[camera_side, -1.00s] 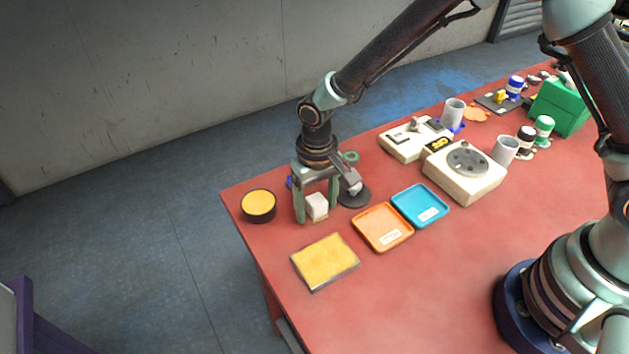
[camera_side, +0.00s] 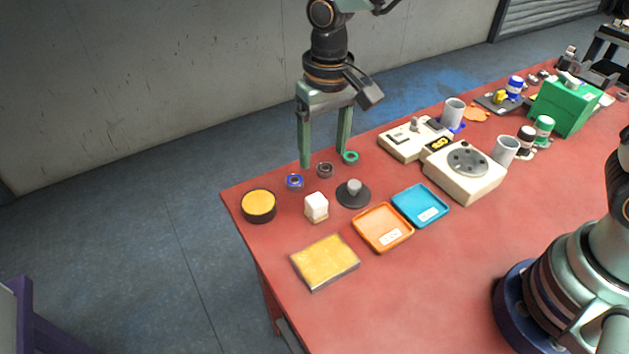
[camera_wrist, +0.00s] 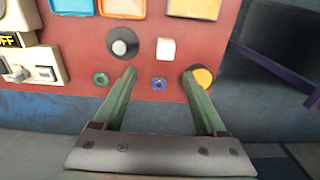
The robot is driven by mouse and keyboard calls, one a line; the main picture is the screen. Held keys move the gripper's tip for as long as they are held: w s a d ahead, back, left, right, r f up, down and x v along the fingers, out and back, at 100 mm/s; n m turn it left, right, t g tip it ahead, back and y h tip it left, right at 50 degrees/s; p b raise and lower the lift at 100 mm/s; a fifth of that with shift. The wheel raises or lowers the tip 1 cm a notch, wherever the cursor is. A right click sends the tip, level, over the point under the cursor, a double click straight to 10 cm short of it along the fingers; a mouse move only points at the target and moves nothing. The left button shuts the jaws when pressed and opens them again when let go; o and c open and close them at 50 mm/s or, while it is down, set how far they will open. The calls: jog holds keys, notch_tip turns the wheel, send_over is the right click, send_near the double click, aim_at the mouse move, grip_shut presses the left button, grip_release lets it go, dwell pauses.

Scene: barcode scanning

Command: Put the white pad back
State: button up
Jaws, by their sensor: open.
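The white pad (camera_side: 316,205) is a small white block with a tan lower edge. It stands on the red table between the round yellow pad and the dark round base with a grey knob. It also shows in the wrist view (camera_wrist: 166,49), ahead of the fingers and touched by neither. My gripper (camera_side: 325,160) is raised above the table's far edge, open and empty. In the wrist view its two green fingers (camera_wrist: 160,78) are spread wide.
A round yellow pad (camera_side: 258,204), a flat yellow sponge (camera_side: 325,262), an orange tray (camera_side: 383,247) and a blue tray (camera_side: 420,221) lie nearby. Blue (camera_side: 294,181), dark (camera_side: 325,170) and green (camera_side: 350,157) rings lie beyond. The knobbed base (camera_side: 353,195) stands right of the pad.

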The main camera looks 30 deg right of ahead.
jog(key=s+d+r+t, duration=0.2)
jog(key=s+d+r, duration=0.3)
jog(key=d, duration=0.4)
jog(key=s+d+r+t, duration=0.3)
jog(key=s+d+r, duration=0.2)
jog(key=d, duration=0.5)
jog(key=shift+r, duration=0.3)
